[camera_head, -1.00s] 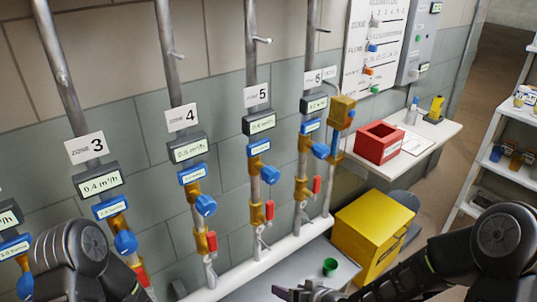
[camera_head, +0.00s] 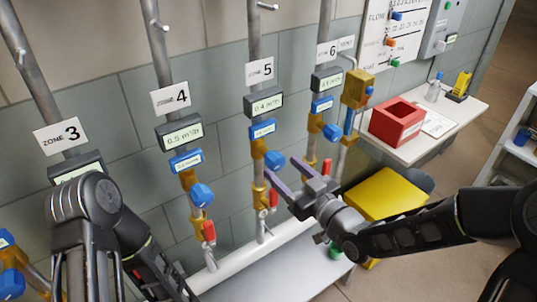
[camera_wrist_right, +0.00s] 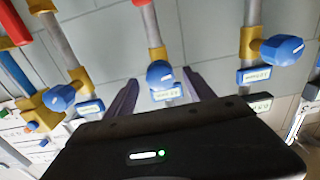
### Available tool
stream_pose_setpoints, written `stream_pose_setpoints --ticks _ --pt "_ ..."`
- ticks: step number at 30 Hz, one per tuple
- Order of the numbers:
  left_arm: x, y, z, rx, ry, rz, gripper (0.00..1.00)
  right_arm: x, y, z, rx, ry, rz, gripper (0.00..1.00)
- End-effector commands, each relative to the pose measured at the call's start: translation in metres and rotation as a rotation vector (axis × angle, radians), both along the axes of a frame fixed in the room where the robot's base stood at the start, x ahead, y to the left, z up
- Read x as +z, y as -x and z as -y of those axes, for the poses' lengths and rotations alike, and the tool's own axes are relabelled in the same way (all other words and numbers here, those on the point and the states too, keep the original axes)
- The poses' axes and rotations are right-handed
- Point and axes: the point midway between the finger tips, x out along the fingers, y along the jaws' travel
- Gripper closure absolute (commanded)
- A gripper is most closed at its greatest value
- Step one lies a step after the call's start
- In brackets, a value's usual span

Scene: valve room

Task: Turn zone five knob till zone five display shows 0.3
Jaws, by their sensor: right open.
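The zone five display (camera_head: 265,103) is a dark box under the "ZONE 5" sign (camera_head: 260,71) and appears to read 0.4 m³/h. Below it, past a small blue label (camera_head: 262,129), is the blue zone five knob (camera_head: 275,160) on a brass valve. My right gripper (camera_head: 282,164) is open with its purple-grey fingers pointing at this knob. In the right wrist view the knob (camera_wrist_right: 160,75) shows between the two spread fingers (camera_wrist_right: 162,90), and no contact is visible. My left arm enters at lower left; its gripper is not visible.
The zone four knob (camera_head: 201,195) and zone six knob (camera_head: 332,132) flank it on neighbouring pipes. A red lever (camera_head: 273,196) sits below the zone five knob.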

Motion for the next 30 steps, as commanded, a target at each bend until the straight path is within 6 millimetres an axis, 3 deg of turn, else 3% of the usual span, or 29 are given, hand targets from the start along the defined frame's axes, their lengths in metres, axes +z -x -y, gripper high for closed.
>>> stream_pose_setpoints --ticks 15,25,30 --pt "0.013 0.000 0.000 0.000 0.000 -0.001 1.00 0.000 -0.055 -0.041 0.001 0.000 -0.001 0.38" --pt "0.013 0.000 0.000 0.000 0.000 -0.001 1.00 -0.001 -0.058 -0.043 0.000 0.000 -0.002 0.38" --pt "0.013 0.000 0.000 0.000 0.000 -0.001 1.00 -0.001 -0.058 -0.043 0.000 0.000 -0.002 0.51"
